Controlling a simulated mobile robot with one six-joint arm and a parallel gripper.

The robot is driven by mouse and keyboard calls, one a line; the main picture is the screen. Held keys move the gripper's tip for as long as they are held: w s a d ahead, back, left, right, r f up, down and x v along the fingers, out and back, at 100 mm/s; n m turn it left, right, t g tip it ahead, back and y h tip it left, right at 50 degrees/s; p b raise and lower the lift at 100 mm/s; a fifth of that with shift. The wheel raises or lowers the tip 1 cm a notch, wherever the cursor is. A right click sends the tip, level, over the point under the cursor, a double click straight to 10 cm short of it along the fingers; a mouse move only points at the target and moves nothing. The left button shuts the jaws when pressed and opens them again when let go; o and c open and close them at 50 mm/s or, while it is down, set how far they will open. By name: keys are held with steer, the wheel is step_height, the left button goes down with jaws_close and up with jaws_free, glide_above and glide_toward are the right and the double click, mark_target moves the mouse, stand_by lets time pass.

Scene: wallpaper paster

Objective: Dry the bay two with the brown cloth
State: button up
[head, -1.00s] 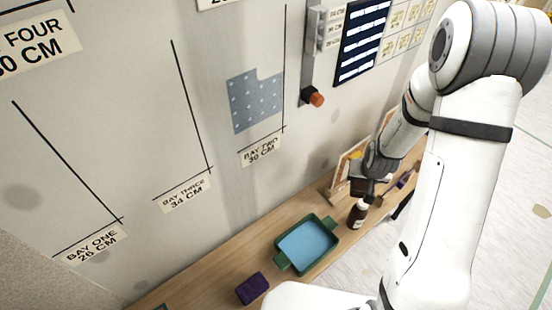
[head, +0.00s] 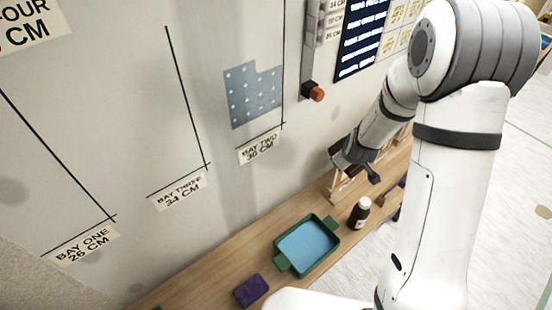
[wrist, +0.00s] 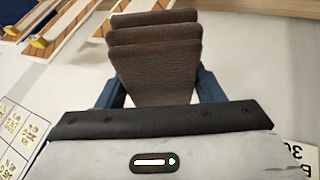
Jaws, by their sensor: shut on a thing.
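My gripper (wrist: 155,92) is shut on the brown cloth (wrist: 155,58), which shows folded in layers between the blue fingers in the wrist view. In the head view my gripper (head: 352,160) is above the right part of the wooden shelf, apart from the wall. The cloth is too small and dark to make out there. Bay two is marked by its label (head: 260,144) and black lines on the wall. A blue dotted paper piece (head: 254,95) with a notched top hangs in bay two, left of and above my gripper.
The wooden shelf (head: 210,271) runs along the wall. A green tray with blue liquid (head: 279,262), a purple block (head: 251,290) and a brown bottle (head: 360,212) stand on it. An orange knob (head: 316,94) sticks out from the wall right of bay two.

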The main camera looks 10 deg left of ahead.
mark_target(330, 150)
steer(key=a+n, duration=0.1)
steer(key=a+n+t+y+b, duration=0.1)
steer(key=a+n, duration=0.1)
steer(key=a+r+n+t+y+b, duration=0.1)
steer(key=a+n, duration=0.1)
steer(key=shift+w, duration=0.2)
steer(key=s+a+r+n+g+y+b, duration=0.1)
steer(key=s+a+r+n+y+b, duration=0.2)
steer(key=s+a+n+y, duration=0.3)
steer(key=s+a+r+n+g+y+b, duration=0.2)
steer(key=s+a+r+n+y+b, duration=0.1)
steer(key=a+n+y, duration=0.5)
steer(key=s+r+n+y, duration=0.1)
steer(key=s+n, duration=0.1)
steer(key=shift+s+a, duration=0.35)
steer(key=shift+d+f+b, duration=0.1)
steer(key=shift+f+b, duration=0.05)
steer(key=shift+b, duration=0.65)
steer(key=w+a+b, duration=0.3)
steer(key=w+a, duration=0.1)
steer(key=a, duration=0.1)
steer(key=shift+w+r, duration=0.15)
steer(key=shift+r, duration=0.05)
steer(key=shift+w+a, duration=0.8)
steer(key=shift+a, duration=0.15)
steer(key=shift+r, duration=0.1)
stand_by(0.6)
